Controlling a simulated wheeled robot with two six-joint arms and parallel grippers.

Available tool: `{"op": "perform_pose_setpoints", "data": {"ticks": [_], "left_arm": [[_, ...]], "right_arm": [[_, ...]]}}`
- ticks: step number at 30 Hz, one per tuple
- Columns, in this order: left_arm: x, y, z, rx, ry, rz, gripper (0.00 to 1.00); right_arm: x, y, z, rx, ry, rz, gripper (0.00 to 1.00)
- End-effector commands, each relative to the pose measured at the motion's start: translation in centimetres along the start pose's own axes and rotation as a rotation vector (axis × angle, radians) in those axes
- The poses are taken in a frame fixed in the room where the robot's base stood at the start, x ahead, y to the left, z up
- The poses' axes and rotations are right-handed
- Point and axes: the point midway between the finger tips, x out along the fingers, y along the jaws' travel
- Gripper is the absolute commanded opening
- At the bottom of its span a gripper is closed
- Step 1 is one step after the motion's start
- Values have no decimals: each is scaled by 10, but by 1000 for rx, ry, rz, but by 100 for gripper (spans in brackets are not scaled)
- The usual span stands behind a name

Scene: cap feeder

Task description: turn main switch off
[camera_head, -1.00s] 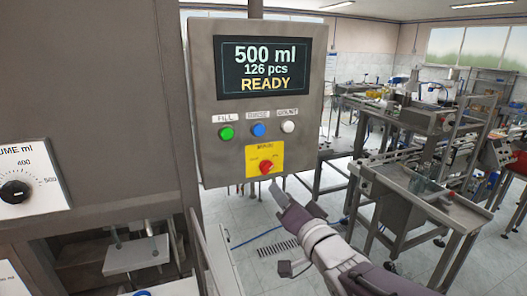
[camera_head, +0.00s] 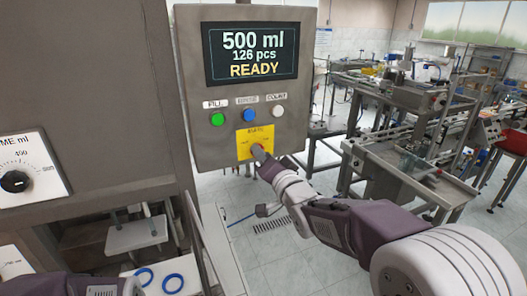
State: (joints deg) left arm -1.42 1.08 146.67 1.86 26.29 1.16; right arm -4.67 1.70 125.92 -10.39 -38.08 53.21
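The main switch sits on a yellow plate (camera_head: 245,137) at the bottom of the grey control panel (camera_head: 188,100). The red knob seen earlier is hidden behind my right gripper (camera_head: 259,153). The gripper's tip overlaps the lower right of the plate; I cannot tell whether it touches the knob or whether its fingers are open or shut. The panel screen (camera_head: 251,53) reads 500 ml, 126 pcs, READY. Part of my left arm shows at the bottom left; its gripper fingers cannot be made out.
Green (camera_head: 217,119), blue (camera_head: 249,115) and white (camera_head: 278,112) buttons sit just above the switch. A volume dial (camera_head: 15,181) is at left. Two blue rings (camera_head: 173,283) lie at lower left. Metal machines and benches stand at right, with open floor between.

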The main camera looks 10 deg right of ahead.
Motion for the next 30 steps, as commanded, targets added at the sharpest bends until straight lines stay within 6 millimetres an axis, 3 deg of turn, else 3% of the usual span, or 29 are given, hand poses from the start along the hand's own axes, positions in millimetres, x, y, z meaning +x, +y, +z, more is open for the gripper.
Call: {"op": "perform_pose_setpoints", "data": {"ticks": [6, 10, 20, 30], "left_arm": [[0, 0, 0, 0, 0, 0, 36], [0, 0, 0, 0, 0, 0, 36], [4, 0, 0, 0, 0, 0, 36], [33, -1, 4, 0, 0, 0, 36]], "right_arm": [[1, 0, 1, 0, 0, 0, 34], [1, 0, 0, 0, 0, 0, 0], [0, 1, 1, -17, 1, 0, 0], [0, 3, 3, -210, 5, -3, 0]]}}
